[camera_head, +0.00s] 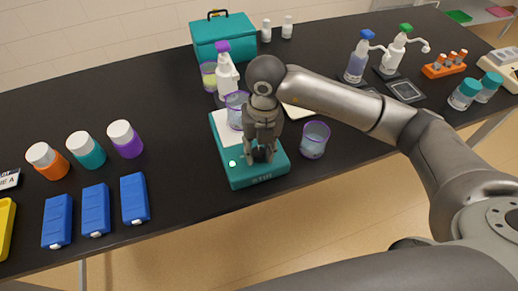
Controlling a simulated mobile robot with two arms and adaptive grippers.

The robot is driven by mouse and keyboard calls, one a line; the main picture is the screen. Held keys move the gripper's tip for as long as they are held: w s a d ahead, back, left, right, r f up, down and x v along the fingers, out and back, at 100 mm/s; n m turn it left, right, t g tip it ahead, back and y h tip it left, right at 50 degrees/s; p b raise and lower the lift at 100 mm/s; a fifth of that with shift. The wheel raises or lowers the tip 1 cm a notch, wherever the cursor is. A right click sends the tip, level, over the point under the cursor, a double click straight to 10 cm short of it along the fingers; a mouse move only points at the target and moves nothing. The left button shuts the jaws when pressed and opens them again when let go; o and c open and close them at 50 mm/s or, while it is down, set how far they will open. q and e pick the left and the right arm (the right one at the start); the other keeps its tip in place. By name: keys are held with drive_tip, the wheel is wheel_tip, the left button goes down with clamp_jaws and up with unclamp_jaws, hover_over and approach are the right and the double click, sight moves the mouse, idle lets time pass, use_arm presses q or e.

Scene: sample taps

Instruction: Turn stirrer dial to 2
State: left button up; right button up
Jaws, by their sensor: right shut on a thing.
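The stirrer (233,178) is a teal box with a white top plate, standing near the front edge of the black table. A small light shows on its front left. My right gripper (261,157) points down over the stirrer's front right part and is shut on the dial, which the fingers mostly hide. The dial's setting cannot be read. A clear beaker with a purple rim (236,108) stands on the stirrer's plate, just behind the gripper. My left gripper is not in view.
A second purple-rimmed beaker (314,139) stands close to the stirrer's right. A spray bottle (227,76) and a teal case (222,37) stand behind. Capped jars (125,139) and blue boxes (134,198) are at left. Dispenser bottles (359,58) stand at back right. Bare table lies left of the stirrer.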

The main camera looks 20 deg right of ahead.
sight(262, 152)
idle(0.5)
drive_tip(key=o, duration=1)
drive_tip(key=r, duration=1.2)
drive_tip(key=shift+d, duration=0.35)
